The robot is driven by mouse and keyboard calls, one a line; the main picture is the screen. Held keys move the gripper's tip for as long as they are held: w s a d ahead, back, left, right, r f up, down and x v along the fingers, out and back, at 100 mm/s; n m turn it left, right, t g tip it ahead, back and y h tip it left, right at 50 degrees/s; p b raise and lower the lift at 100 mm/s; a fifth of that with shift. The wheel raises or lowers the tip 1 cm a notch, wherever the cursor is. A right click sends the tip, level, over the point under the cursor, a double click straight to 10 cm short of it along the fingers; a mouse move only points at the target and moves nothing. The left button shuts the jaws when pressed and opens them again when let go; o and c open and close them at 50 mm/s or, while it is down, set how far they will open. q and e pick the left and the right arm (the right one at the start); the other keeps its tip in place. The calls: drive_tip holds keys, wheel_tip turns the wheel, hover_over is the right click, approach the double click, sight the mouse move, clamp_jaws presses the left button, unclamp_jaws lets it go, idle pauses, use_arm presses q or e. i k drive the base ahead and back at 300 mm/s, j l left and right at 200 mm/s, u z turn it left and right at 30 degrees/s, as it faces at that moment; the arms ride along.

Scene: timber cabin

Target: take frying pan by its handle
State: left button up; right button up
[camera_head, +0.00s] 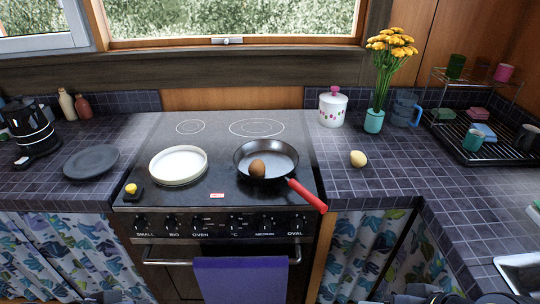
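A dark frying pan (284,152) sits on the right front part of the black stovetop. Its red handle (307,195) points toward the front right and reaches past the stove's front right corner. A brown, egg-like round thing (257,168) is in the pan, near its front rim. Neither gripper's fingers show. Only dark pieces of my arms show at the bottom edge, left and right of the oven, well below the pan. Nothing touches the pan handle.
A white plate (178,165) lies left of the pan on the stove (222,195). A pale round thing (358,158) sits on the tiled counter at right, near a white lidded jar (332,108) and a flower vase (374,121). A purple towel (243,281) hangs on the oven bar.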

sight(281, 160)
drive_tip(key=j+z, duration=0.35)
drive_tip(key=j, duration=0.3)
drive_tip(key=j+z, duration=0.3)
drive_tip(key=j, duration=0.35)
